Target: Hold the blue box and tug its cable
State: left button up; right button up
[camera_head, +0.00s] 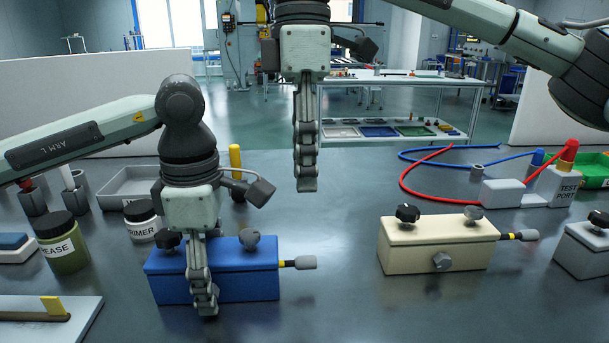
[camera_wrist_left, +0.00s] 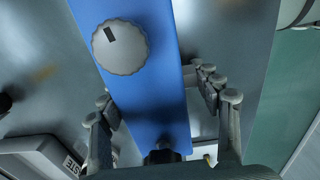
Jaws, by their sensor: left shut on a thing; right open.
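The blue box (camera_head: 248,284) sits on the dark table at front left, with knobs on top. A short cable end with a yellow band and grey plug (camera_head: 303,262) sticks out of its right side. My left gripper (camera_head: 206,298) reaches down over the box and is shut on it. In the left wrist view its fingers lie on both sides of the blue box (camera_wrist_left: 165,90), beside a grey knob (camera_wrist_left: 120,46). My right gripper (camera_head: 307,182) hangs open and empty in the air, above and behind the plug, touching nothing.
A cream box (camera_head: 440,246) with its own plug stands to the right. Behind it are a test port (camera_head: 565,187) and red and blue cables (camera_head: 410,185). Jars (camera_head: 62,243) stand at left. The table between the blue and cream boxes is clear.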

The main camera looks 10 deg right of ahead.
pick_arm(q)
jog(key=o, duration=1.7)
jog(key=shift+c, duration=0.2)
notch_tip(320, 180, up, 12)
jog(key=shift+f, duration=0.2)
jog(key=shift+s+a+r, duration=0.3)
jog(key=shift+s+r, duration=0.05)
jog(key=shift+r, duration=0.15)
jog(key=s+a+r, duration=0.1)
jog(key=s+a+r+p, duration=0.1)
jog(key=s, duration=0.1)
jog(key=shift+a+r, duration=0.2)
jog(key=shift+a, duration=0.2)
